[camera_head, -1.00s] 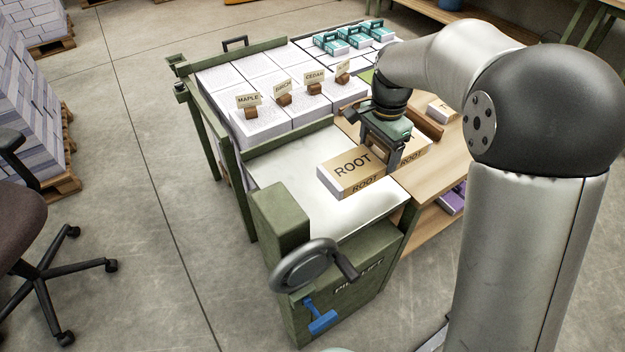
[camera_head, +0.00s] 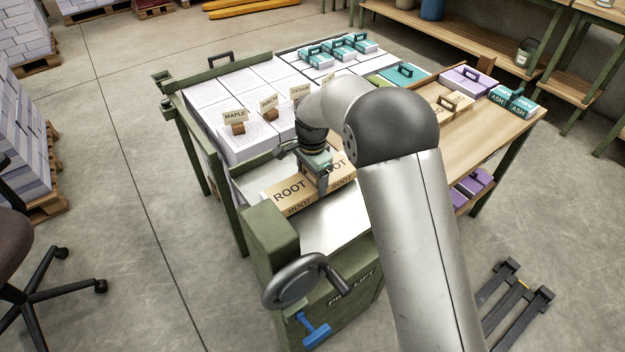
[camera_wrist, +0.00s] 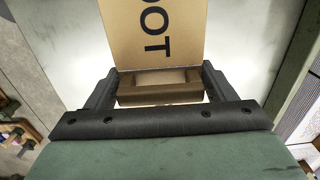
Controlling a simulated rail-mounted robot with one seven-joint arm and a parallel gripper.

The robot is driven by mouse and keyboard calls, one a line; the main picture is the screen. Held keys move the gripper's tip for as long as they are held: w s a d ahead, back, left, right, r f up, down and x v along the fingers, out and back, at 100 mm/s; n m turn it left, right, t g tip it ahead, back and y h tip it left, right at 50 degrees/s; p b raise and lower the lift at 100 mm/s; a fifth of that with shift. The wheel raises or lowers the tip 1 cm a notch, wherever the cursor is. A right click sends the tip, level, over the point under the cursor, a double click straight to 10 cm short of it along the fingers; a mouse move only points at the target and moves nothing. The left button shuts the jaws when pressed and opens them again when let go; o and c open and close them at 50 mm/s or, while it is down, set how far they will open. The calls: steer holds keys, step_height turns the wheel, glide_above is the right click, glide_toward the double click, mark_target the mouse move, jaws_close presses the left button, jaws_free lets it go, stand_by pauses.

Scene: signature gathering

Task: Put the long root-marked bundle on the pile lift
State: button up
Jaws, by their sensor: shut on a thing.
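The long ROOT-marked bundle (camera_head: 289,193) is wrapped in brown card with white paper at its side. My gripper (camera_head: 322,178) is shut on the raised brown handle (camera_wrist: 160,92) at the bundle's middle. The bundle is over the pale metal plate of the pile lift (camera_head: 325,225), towards its back half; I cannot tell whether it touches the plate. My arm hides its right end in the head view. In the wrist view the brown top with part of the lettering (camera_wrist: 152,35) extends upward, with pale plate on both sides.
Several white paper stacks with name tags such as MAPLE (camera_head: 236,118) stand behind the lift plate. A green post and handwheel (camera_head: 292,281) rise at its front left. A wooden table (camera_head: 482,139) at the right holds purple, brown and teal bundles.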

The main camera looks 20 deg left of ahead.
steer(key=shift+d+f, duration=0.1)
steer(key=shift+f, duration=0.65)
steer(key=shift+f, duration=0.1)
steer(key=shift+f, duration=0.15)
steer(key=o, duration=1.3)
steer(key=shift+c, duration=0.2)
step_height(320, 180, up, 12)
steer(key=shift+r, duration=0.2)
